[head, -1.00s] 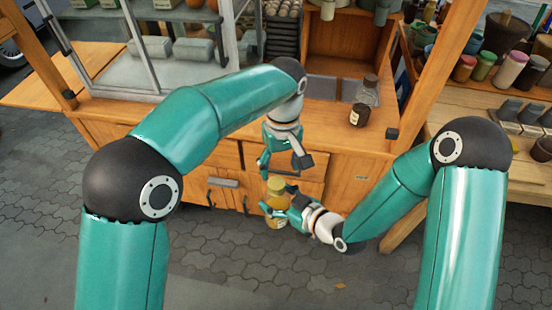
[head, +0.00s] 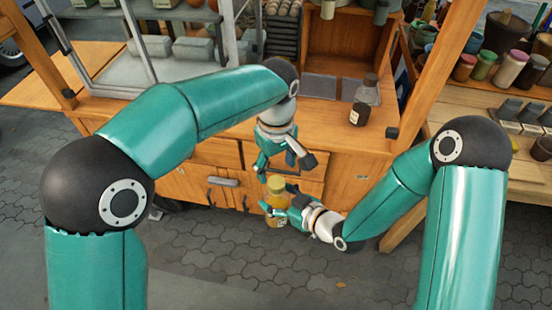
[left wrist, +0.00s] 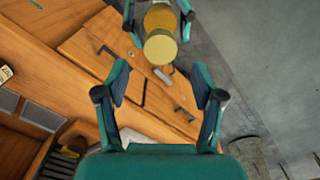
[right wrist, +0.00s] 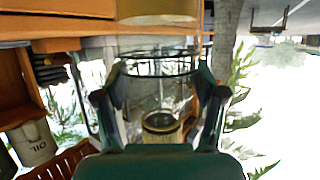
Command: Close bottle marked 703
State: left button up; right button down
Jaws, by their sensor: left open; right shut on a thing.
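A small amber bottle (head: 275,207) with a gold-yellow lid (head: 276,184) is held upright in front of the cabinet. My right gripper (head: 288,206) is shut on the bottle's body from the right. The lid sits over the bottle's top; whether it is fully tight I cannot tell. My left gripper (head: 285,165) is open and empty just above the lid, fingers pointing down. In the left wrist view the lid (left wrist: 160,48) lies beyond the open fingertips, with the amber bottle (left wrist: 160,18) behind it. The marking 703 is not legible.
A dark bottle with a pale label (head: 359,114) and a clear bottle (head: 367,92) stand on the wooden counter (head: 325,119). Cabinet drawers (head: 214,152) are behind my grippers. A side table with jars is at the right. The paved floor below is clear.

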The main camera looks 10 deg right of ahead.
aim_at(276, 182)
pick_arm(q)
notch_tip(276, 182, down, 6)
jog(key=shift+r, duration=0.1)
dwell(0.4)
jog(key=c, duration=1.2)
jog(key=m, duration=1.2)
jog(key=shift+m, duration=0.3)
jog(key=m, duration=0.6)
jog(key=shift+m, duration=0.3)
jog(key=m, duration=0.5)
jog(key=shift+m, duration=0.3)
jog(key=o, duration=1.3)
